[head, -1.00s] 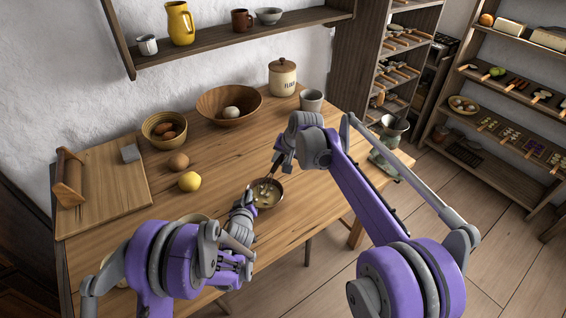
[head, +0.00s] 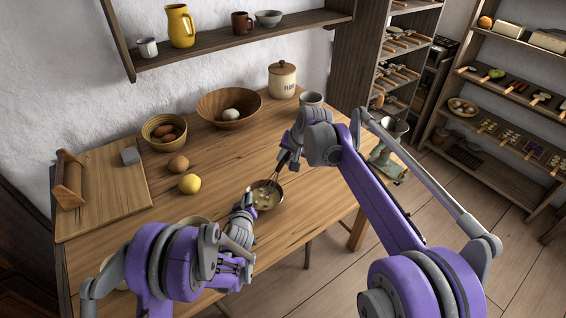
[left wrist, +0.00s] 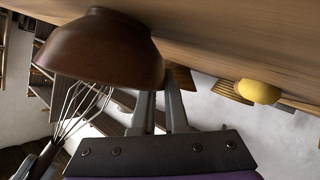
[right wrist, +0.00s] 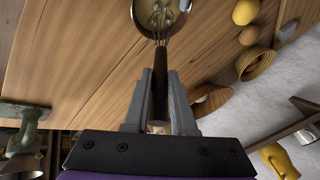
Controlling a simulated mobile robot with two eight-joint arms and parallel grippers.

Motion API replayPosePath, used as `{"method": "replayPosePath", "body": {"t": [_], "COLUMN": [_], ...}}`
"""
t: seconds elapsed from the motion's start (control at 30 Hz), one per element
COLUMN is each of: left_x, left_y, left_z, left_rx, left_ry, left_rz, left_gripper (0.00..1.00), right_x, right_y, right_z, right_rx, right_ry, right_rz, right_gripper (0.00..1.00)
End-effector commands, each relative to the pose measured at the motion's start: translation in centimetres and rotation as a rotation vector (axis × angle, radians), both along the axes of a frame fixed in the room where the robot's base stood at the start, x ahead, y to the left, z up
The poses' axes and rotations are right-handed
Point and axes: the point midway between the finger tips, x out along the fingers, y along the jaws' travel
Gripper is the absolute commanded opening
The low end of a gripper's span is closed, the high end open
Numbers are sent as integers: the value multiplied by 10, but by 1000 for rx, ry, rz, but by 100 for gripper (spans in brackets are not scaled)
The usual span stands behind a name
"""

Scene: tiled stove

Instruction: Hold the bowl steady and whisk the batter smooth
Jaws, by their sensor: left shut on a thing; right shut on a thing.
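A small brown bowl (head: 279,203) with pale yellow, lumpy-looking batter (head: 264,199) stands on the wooden table. My left gripper (head: 249,195) is shut on the bowl's near-left rim; the bowl (left wrist: 100,48) also shows beside the fingers in the left wrist view. My right gripper (head: 287,153) is above and behind the bowl, shut on the dark handle of a wire whisk (head: 276,175). The whisk slants down into the bowl. In the right wrist view the handle (right wrist: 159,105) lies between the fingers, and the wire loops (right wrist: 163,22) are at the batter.
A flour jar (head: 283,80) and grey cup (head: 311,103) are at the back. A green scale-like stand (head: 385,155) is at right.

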Motion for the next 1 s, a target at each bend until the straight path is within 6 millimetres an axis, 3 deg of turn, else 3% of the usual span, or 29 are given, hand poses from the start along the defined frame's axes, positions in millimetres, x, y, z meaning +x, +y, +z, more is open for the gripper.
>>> {"method": "replayPosePath", "body": {"t": [0.3, 0.63, 1.0], "left_x": [0, 0, 0], "left_y": [0, 0, 0], "left_z": [-1, -1, -1], "left_rx": [1, 1, 1], "left_ry": [3, 3, 3], "left_rz": [1, 1, 1], "left_gripper": [0, 0, 0], "right_x": [1, 2, 2], "right_y": [-10, -13, -13], "right_z": [23, 36, 72], "right_rx": [-1, 0, 0], "right_ry": [1, 0, 0], "right_rz": [-1, 0, -1], "right_gripper": [0, 0, 0]}}
